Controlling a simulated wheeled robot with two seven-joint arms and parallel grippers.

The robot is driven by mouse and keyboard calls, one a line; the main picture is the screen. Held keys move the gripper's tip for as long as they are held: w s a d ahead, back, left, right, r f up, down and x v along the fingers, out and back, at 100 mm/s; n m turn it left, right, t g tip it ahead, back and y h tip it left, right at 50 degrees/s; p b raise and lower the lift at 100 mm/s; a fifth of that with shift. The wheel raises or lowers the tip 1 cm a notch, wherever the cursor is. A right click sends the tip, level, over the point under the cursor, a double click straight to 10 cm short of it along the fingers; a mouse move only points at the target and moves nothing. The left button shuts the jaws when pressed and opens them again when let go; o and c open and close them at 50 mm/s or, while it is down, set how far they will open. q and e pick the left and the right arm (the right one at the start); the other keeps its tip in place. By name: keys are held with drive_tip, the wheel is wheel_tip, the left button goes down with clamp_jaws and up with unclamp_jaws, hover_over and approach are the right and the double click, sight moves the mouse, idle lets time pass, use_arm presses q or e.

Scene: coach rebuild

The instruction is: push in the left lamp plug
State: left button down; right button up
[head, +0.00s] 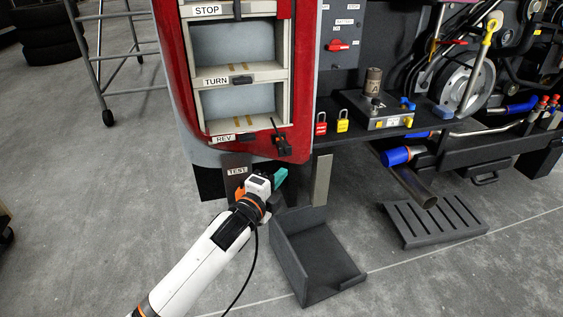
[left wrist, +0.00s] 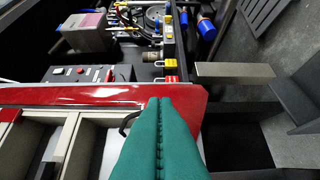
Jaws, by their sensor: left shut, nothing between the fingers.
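The lamp housing on the red rear corner has open compartments labelled STOP (head: 207,10), TURN (head: 216,81) and REV (head: 223,139). A small black connector (head: 242,79) sits beside the TURN label. A black part with a thin stem (head: 281,143) is on the red panel right of REV; I cannot tell whether it is the lamp plug. My left gripper (head: 280,177) has teal fingers, shut and empty, just below the red panel's lower edge. In the left wrist view the shut fingers (left wrist: 160,102) overlap the red edge, beside a black loop (left wrist: 127,122). My right gripper is not in view.
A TEST plate (head: 237,171) is partly behind my left wrist. A dark tray (head: 318,262) stands on the floor below. Red (head: 321,124) and yellow (head: 342,121) padlocks are on the black ledge to the right. The grey floor at left is mostly clear.

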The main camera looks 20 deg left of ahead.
sight(279, 153)
use_arm(q)
drive_tip(key=shift+w+a+b, duration=0.1)
drive_tip(key=shift+w+a, duration=0.15)
drive_tip(key=shift+w, duration=0.85)
drive_tip(key=shift+w+a+b, duration=0.15)
drive_tip(key=shift+w+a, duration=0.15)
drive_tip(key=shift+w, duration=0.85)
drive_tip(key=shift+w+a+b, duration=0.1)
drive_tip(key=shift+w+a, duration=0.15)
drive_tip(key=shift+w, duration=0.85)
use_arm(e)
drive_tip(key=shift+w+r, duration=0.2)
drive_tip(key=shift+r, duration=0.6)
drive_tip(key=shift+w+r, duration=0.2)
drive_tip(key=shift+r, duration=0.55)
use_arm(q)
drive_tip(key=shift+w+a, duration=0.1)
drive_tip(key=shift+w, duration=0.05)
drive_tip(key=shift+w+a, duration=0.75)
drive_tip(key=shift+w, duration=0.3)
drive_tip(key=shift+r, duration=0.1)
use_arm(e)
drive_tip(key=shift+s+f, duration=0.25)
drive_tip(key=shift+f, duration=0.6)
use_arm(q)
drive_tip(key=shift+p, duration=0.3)
